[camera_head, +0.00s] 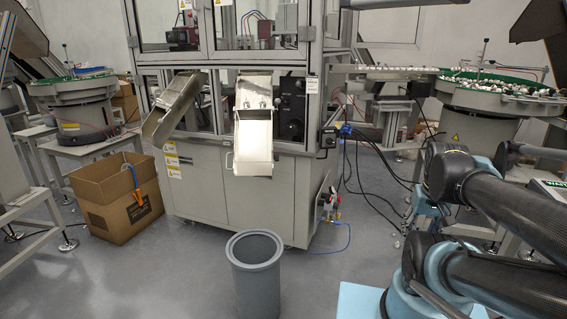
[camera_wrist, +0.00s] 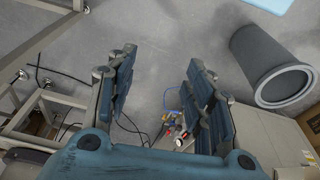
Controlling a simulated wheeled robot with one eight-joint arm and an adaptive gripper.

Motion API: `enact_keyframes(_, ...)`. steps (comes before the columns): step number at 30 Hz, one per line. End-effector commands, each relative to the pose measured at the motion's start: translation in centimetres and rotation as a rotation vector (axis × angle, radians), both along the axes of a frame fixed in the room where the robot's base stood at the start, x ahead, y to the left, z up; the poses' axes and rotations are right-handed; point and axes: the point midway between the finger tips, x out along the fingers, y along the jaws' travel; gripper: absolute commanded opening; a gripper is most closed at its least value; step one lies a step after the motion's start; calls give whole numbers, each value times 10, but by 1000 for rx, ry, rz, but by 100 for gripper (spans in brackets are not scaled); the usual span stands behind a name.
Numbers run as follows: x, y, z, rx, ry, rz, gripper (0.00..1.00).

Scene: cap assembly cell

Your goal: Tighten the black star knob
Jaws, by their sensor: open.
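No black star knob can be made out with certainty. In the head view, a black unit (camera_head: 291,104) with a dark round part sits behind the machine's front frame, right of the middle metal chute (camera_head: 254,130); its shape is too small to tell. My gripper (camera_wrist: 160,64) shows in the wrist view with its two blue and dark fingers wide apart. Only floor and cables show between the fingers, and it holds nothing. In the head view my arm is at the right, clear of the machine; the gripper's fingers are not discernible there.
A grey bin (camera_head: 256,272) stands on the floor before the machine cabinet (camera_head: 225,208); the wrist view shows it too (camera_wrist: 284,84). A cardboard box (camera_head: 118,200) is at the left. A bowl feeder (camera_head: 500,98) stands at the right.

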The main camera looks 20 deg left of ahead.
Motion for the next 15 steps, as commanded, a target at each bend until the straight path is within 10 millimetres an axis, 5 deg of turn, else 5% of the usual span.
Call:
enact_keyframes(5,13,14,10,47,5,41,52)
enact_keyframes(15,76,72,51,239,10,216,52)
